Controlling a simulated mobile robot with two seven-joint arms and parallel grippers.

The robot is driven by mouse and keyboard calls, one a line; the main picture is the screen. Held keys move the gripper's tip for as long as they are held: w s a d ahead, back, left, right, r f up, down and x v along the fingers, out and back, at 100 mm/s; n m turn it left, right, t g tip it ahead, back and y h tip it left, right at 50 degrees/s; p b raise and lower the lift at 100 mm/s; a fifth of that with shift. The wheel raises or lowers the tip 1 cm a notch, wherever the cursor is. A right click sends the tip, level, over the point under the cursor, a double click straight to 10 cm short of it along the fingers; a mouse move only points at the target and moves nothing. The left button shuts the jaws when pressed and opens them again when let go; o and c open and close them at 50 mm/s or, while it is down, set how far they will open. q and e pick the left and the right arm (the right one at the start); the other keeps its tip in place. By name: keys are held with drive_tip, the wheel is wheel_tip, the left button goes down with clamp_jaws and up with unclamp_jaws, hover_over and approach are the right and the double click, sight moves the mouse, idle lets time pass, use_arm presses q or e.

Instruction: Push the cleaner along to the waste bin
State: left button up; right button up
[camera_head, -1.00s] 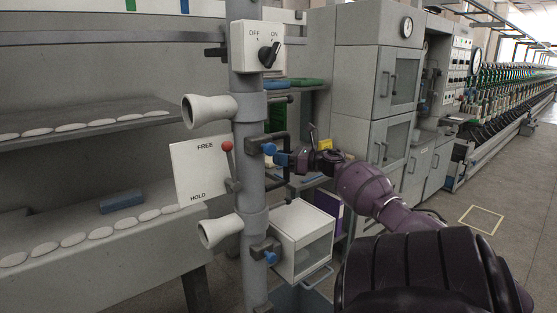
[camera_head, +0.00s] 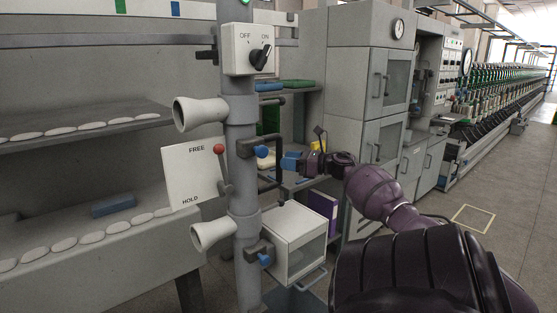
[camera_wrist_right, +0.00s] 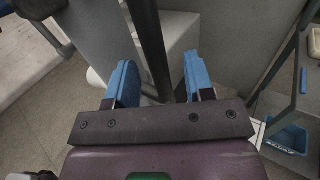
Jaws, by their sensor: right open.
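The cleaner is a grey upright post (camera_head: 243,190) with two white nozzles and a switch box (camera_head: 251,50) whose black knob points to ON. Its red-knobbed lever (camera_head: 220,150) is up by FREE on the FREE/HOLD plate. A black bar handle (camera_head: 268,187) sticks out on the post's right side. My right gripper (camera_head: 285,162), with blue fingers, is open at this handle. In the right wrist view a dark bar (camera_wrist_right: 149,45) shows between the spread fingers (camera_wrist_right: 158,80), not clamped. My left gripper is out of view. A blue bin (camera_wrist_right: 287,138) stands low at the right in the wrist view; I cannot tell if it is the waste bin.
A machine with pale oval pieces on its ledges (camera_head: 120,227) runs along the left. A white box (camera_head: 300,240) sits low behind the post. Grey cabinets (camera_head: 355,75) stand behind. The floor at right is open, with a yellow marked square (camera_head: 473,217).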

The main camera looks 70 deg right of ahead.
drive_tip(key=s, duration=0.6)
drive_tip(key=shift+d, duration=0.15)
idle(0.3)
drive_tip(key=w+a+f+m+g+h, duration=0.1)
drive_tip(key=w+a+f+m+h, duration=0.1)
drive_tip(key=a+f+m, duration=1.05)
drive_tip(key=w+a+f+m+g+h, duration=0.1)
drive_tip(key=w+a+f+m+h, duration=0.1)
drive_tip(key=a+f+m, duration=1.05)
drive_tip(key=a+f+m+g+y, duration=0.1)
drive_tip(key=a+f+m, duration=0.2)
drive_tip(key=a, duration=0.7)
drive_tip(key=a+f+m+g+y, duration=0.1)
drive_tip(key=a+f+m, duration=0.3)
drive_tip(key=a, duration=0.6)
drive_tip(key=a+f+m+g+y, duration=0.1)
drive_tip(key=a+f+m+g, duration=0.2)
drive_tip(key=a, duration=0.7)
drive_tip(key=shift+w+a+f, duration=0.15)
drive_tip(key=shift+a+f, duration=0.15)
drive_tip(key=shift+f, duration=0.4)
drive_tip(key=shift+c, duration=0.6)
drive_tip(key=shift+d, duration=0.1)
